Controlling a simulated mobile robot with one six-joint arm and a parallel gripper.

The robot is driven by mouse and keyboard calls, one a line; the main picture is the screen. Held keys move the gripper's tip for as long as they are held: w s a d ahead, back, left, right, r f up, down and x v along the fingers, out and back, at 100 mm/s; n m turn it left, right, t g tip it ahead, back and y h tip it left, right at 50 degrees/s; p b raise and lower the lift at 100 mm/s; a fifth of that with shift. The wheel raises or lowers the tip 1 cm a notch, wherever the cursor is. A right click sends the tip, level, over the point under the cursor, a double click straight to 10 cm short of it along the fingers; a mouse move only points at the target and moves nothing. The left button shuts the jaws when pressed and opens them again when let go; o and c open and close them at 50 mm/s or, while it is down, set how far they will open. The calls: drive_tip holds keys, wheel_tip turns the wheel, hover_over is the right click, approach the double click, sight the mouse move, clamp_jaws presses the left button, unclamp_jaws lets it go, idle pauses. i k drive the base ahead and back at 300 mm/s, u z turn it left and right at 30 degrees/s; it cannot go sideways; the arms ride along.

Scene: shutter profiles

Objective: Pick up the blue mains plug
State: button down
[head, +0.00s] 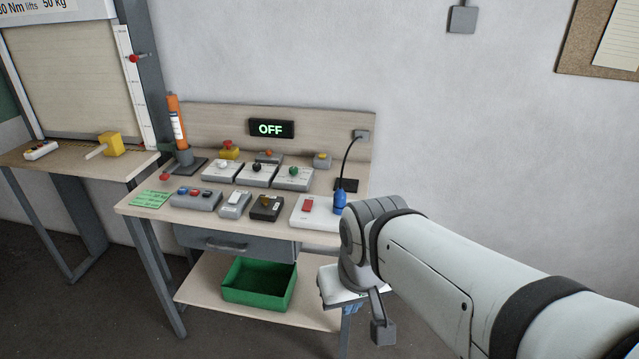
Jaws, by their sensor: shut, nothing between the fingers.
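The blue mains plug (340,201) stands upright near the right front of the workbench (150,213), beside the white unit with a red switch (308,205). A black cable (346,161) rises from it to a grey socket box (362,135) on the bench's back panel. My gripper (350,309) is below and in front of the bench's right front corner, lower than the plug and apart from it. It is shut and empty; its fingers are small in view and partly hidden by my wrist.
Several switch and button boxes (257,174) crowd the bench top left of the plug. A black pad (345,185) lies behind it. An orange tube (177,122) stands at the left. A display (271,128) reads OFF. A green bin (259,284) is on the lower shelf.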

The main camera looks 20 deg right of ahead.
sight(339, 197)
drive_tip(key=z, duration=0.4)
drive_tip(key=i, duration=1)
drive_tip(key=z, duration=1.65)
drive_tip(key=k, duration=0.9)
drive_tip(key=u, duration=1.1)
drive_tip(key=i, duration=0.55)
